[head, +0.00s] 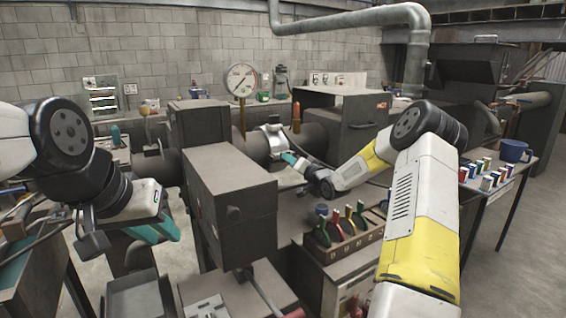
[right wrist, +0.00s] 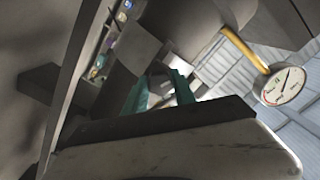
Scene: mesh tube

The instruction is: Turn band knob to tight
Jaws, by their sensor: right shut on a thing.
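A silver band (head: 275,141) is wrapped around the grey horizontal pipe in the middle of the head view. My right gripper (head: 287,157) has its teal fingers at the band's right side, where the band knob is. It is shut on the knob, which the fingers mostly hide. The right wrist view shows the two teal fingers (right wrist: 162,88) close around a small dark part, and the knob's setting cannot be read. My left gripper (head: 155,230) hangs at the left, away from the band, with teal fingers pointing right. Its opening cannot be judged.
A round pressure gauge (head: 241,80) stands behind the band and also shows in the right wrist view (right wrist: 285,86). A large dark box (head: 230,205) stands between my arms.

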